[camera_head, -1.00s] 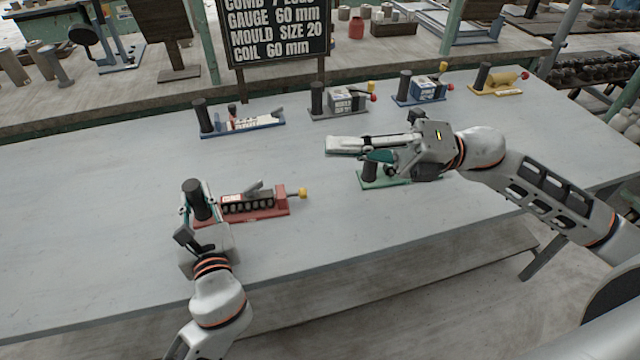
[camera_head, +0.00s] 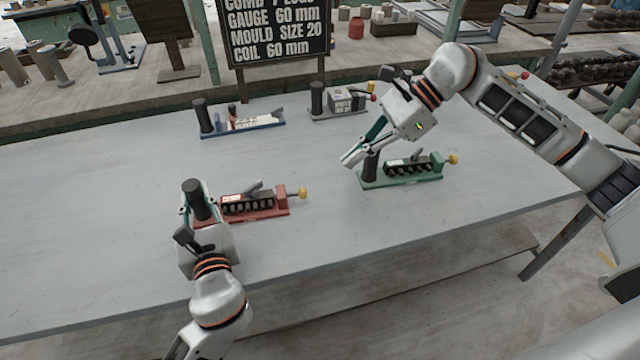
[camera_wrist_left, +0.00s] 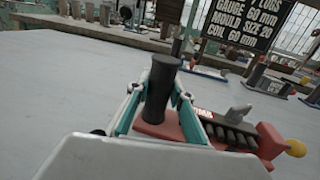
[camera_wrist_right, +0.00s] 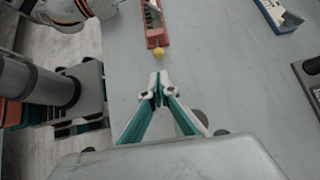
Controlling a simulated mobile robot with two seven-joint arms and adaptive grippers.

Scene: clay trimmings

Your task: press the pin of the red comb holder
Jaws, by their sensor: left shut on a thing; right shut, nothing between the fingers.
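The red comb holder (camera_head: 256,206) lies on the grey table, left of centre. It has a black post (camera_head: 195,198) at its left end, a row of dark comb teeth, a grey lever on top and a yellow-knobbed pin (camera_head: 302,194) sticking out at its right end. My left gripper (camera_head: 198,208) is shut on the black post, which also shows upright between the fingers in the left wrist view (camera_wrist_left: 160,92). My right gripper (camera_head: 350,162) is shut and empty, above the table by the green holder's post. In the right wrist view the yellow pin (camera_wrist_right: 158,52) is ahead of the fingertips (camera_wrist_right: 159,82).
A green holder (camera_head: 405,172) with its own yellow knob stands right of the red one, partly behind my right fingers. Blue (camera_head: 245,124) and grey (camera_head: 340,103) holders stand along the back. The table between the red and green holders is clear.

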